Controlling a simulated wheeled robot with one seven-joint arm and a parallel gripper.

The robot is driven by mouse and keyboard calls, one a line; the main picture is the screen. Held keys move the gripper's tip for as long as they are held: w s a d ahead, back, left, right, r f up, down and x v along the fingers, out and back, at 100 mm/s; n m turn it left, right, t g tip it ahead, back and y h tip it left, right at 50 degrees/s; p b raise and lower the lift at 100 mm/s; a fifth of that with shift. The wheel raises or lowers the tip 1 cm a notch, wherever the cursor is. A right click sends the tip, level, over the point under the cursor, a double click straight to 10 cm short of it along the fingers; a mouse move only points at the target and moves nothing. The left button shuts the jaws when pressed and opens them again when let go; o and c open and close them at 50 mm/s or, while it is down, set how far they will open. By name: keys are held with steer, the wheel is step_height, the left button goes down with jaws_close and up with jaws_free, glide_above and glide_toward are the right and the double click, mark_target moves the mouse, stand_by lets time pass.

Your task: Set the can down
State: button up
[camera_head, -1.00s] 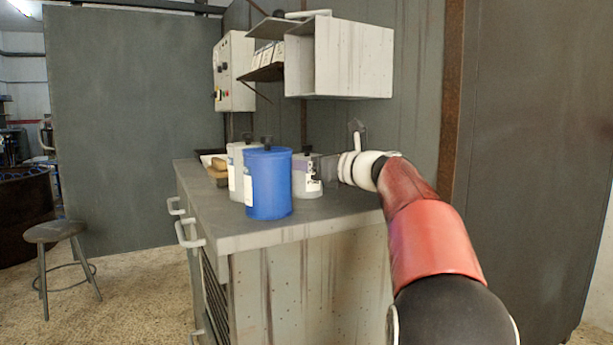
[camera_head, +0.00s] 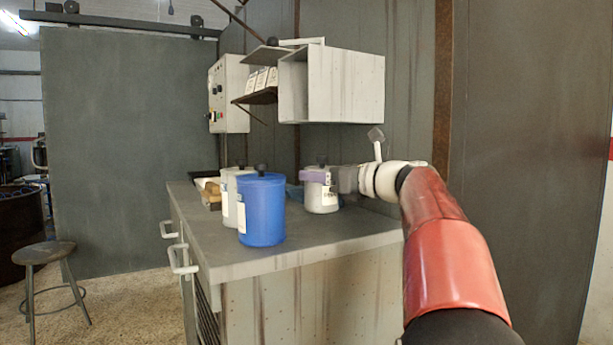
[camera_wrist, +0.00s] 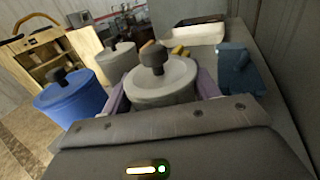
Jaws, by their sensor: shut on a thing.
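A pale grey can (camera_head: 322,195) with a white label and a dark knob on its lid is at the right part of the counter. My gripper (camera_head: 318,175) is shut on it from the right, with its purple fingers along the can's upper side. In the wrist view the can (camera_wrist: 162,82) sits between the two fingers, its lid knob facing the camera. The can looks upright. Its base is at or just above the counter (camera_head: 310,242); I cannot tell whether it touches.
A blue can (camera_head: 262,210) stands at the counter's front, left of the held can. A white can (camera_head: 230,195) stands behind it. A blue object (camera_wrist: 238,70) and a pale tray (camera_wrist: 192,35) lie farther back. A wall cabinet (camera_head: 335,88) hangs above.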

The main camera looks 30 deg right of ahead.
steer(key=r+p+v, duration=0.2)
steer(key=v, duration=1)
